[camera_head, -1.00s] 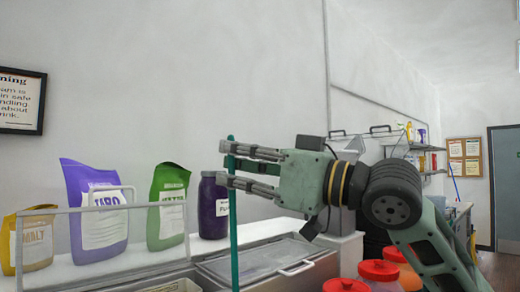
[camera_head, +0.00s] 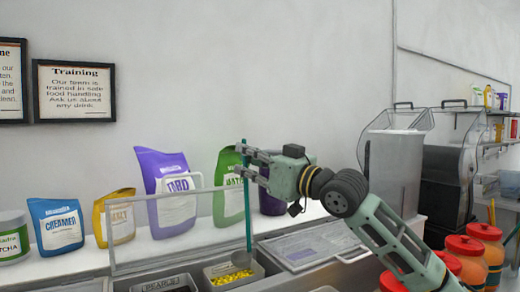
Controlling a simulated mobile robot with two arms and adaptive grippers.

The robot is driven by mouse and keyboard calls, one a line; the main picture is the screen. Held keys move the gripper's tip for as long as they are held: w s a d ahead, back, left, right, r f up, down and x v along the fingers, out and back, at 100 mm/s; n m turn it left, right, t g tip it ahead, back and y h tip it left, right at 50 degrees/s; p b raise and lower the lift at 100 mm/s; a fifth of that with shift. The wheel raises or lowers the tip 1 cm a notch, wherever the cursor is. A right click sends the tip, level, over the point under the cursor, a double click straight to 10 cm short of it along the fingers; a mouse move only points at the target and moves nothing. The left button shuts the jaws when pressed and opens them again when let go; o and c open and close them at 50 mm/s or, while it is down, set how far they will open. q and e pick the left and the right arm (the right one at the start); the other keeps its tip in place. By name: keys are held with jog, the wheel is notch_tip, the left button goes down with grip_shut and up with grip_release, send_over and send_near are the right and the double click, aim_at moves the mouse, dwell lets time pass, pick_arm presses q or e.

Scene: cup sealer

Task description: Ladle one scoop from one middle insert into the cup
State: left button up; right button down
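My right gripper (camera_head: 243,161) is shut on the upper part of the ladle's teal handle (camera_head: 248,215). The handle is nearly upright, with fingers crossing it at two heights. Its lower end reaches the insert (camera_head: 212,281) holding yellow pieces (camera_head: 230,277), where a dark bowl shape (camera_head: 241,259) shows. I cannot tell whether the bowl touches the pieces. A dark labelled insert (camera_head: 165,287) is to the left, cut by the lower edge. I see no cup, and my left gripper is not in view.
A clear guard (camera_head: 150,215) stands behind the inserts. Bags, including a purple taro bag (camera_head: 165,190), line the white shelf behind. A lidded bin (camera_head: 312,244) is right of the inserts. Red-lidded jars (camera_head: 465,245) and a clear container (camera_head: 394,170) stand at the right.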

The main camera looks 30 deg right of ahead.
jog(key=w+p, duration=0.3)
jog(key=w, duration=0.3)
notch_tip(320, 180, down, 6)
jog(key=b, duration=0.5)
jog(key=shift+d+b, duration=0.15)
jog(key=shift+b, duration=0.15)
jog(key=shift+f, duration=0.2)
notch_tip(320, 180, down, 6)
jog(key=b, duration=0.4)
jog(key=shift+f, duration=0.2)
jog(key=shift+r, duration=0.15)
dwell(0.7)
